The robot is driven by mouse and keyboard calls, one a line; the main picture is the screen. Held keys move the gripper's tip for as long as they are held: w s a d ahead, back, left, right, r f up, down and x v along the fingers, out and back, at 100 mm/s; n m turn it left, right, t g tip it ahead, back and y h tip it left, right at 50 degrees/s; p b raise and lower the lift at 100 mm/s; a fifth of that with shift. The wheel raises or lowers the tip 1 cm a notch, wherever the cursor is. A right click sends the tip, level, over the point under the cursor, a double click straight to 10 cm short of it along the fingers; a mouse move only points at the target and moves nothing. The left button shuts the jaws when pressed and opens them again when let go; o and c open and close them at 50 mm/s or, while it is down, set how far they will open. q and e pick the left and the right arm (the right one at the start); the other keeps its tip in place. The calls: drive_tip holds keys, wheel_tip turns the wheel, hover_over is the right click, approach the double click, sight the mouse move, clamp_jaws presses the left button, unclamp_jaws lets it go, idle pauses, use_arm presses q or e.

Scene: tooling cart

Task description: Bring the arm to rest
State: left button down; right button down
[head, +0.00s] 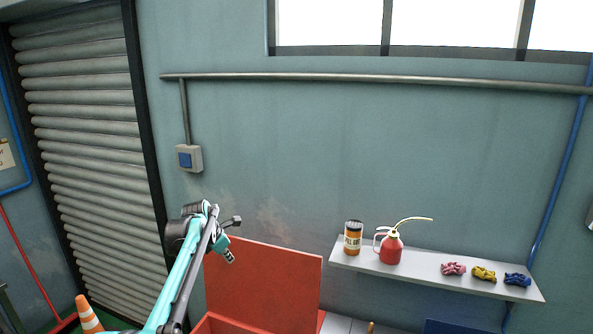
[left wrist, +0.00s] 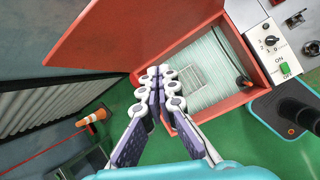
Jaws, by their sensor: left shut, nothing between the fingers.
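My left arm reaches up from the bottom left of the head view, and my left gripper (head: 229,255) is in front of the raised red lid (head: 280,278). In the left wrist view the two fingers (left wrist: 161,75) lie together, shut and empty. Beyond them is the open red box (left wrist: 230,38), with a pale bottom and a small wire rack inside. The fingers overlap the box's near left edge in that view; I cannot tell the gap. My right gripper is not in view.
A wall shelf (head: 432,275) holds an orange jar (head: 353,240), a red oil can (head: 390,250) and pink, yellow and blue rags. A traffic cone (head: 88,315) stands at the left by the roller shutter (head: 85,130). A control panel (left wrist: 285,45) adjoins the box.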

use_arm(q)
drive_tip(key=s+d+f+m+b, duration=0.1)
drive_tip(key=s+f+m+b, duration=0.35)
drive_tip(key=s, duration=0.35)
drive_tip(key=s+d+f+m+y+b, duration=0.1)
drive_tip(key=s+f+m+b, duration=0.2)
drive_tip(key=s+m+b, duration=0.4)
drive_tip(key=s+d+f+m+b, duration=0.25)
drive_tip(key=s+f+b, duration=0.2)
drive_tip(key=s, duration=0.45)
drive_tip(key=s+f+m+t+b, duration=0.1)
drive_tip(key=s+f+m+b, duration=1.1)
drive_tip(key=s+f, duration=0.8)
wheel_tip(320, 180, down, 3)
drive_tip(key=shift+s+f+m+t+y+b, duration=0.1)
drive_tip(key=shift+s+m+t+y+b, duration=0.15)
drive_tip(key=shift+m, duration=0.35)
